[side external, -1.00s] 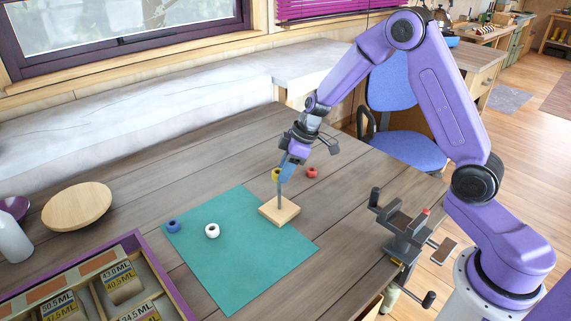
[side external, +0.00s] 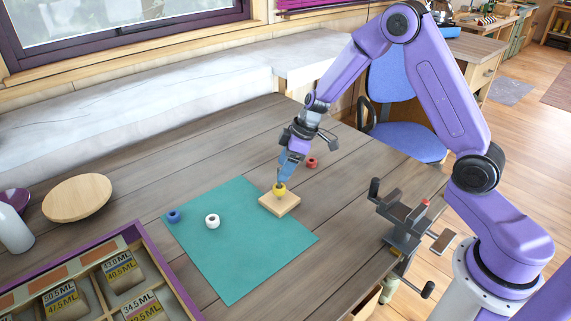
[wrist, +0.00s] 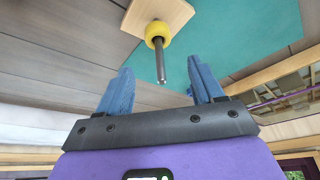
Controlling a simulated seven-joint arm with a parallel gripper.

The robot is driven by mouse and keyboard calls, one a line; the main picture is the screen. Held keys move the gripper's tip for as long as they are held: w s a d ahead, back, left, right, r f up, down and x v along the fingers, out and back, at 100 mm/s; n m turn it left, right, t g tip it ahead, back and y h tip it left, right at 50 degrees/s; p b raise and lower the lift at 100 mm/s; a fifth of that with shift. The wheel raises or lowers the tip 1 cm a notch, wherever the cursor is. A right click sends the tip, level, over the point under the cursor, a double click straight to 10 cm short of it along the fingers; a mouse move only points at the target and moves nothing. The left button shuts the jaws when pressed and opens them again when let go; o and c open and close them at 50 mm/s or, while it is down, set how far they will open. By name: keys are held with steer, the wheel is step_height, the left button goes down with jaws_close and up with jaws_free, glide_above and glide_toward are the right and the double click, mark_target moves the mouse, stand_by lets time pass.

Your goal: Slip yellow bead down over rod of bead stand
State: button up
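The yellow bead (side external: 279,189) is around the rod (wrist: 160,67) of the bead stand, low down near its square wooden base (side external: 285,205). The wrist view also shows the yellow bead (wrist: 158,34) encircling the rod, with the rod's free end sticking out through it. Whether the bead touches the base is hard to tell. My gripper (side external: 286,176) is just above the bead. In the wrist view my gripper (wrist: 160,78) has its two blue fingers spread apart, empty, with the rod's end showing between them.
A blue bead (side external: 173,216) and a white bead (side external: 212,221) lie on the teal mat (side external: 240,265); a red bead (side external: 311,162) lies behind the stand. A compartment tray (side external: 165,275) is at front left, a wooden disc (side external: 77,197) behind it, and a vise (side external: 405,225) at the right edge.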

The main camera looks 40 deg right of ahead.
steer(key=v, duration=1.7)
steer(key=shift+r, duration=0.2)
steer(key=shift+s, duration=0.1)
steer(key=s+a+f+n+g+h, duration=0.15)
steer(key=s+a, duration=0.25)
steer(key=s, duration=0.7)
steer(key=s+a+n+g, duration=0.15)
steer(key=s+a, duration=0.35)
steer(key=s, duration=0.7)
steer(key=s+d+f+h, duration=0.1)
steer(key=s+d+f, duration=0.1)
steer(key=s, duration=0.7)
steer(key=shift+s+d, duration=0.25)
steer(key=shift+d, duration=0.45)
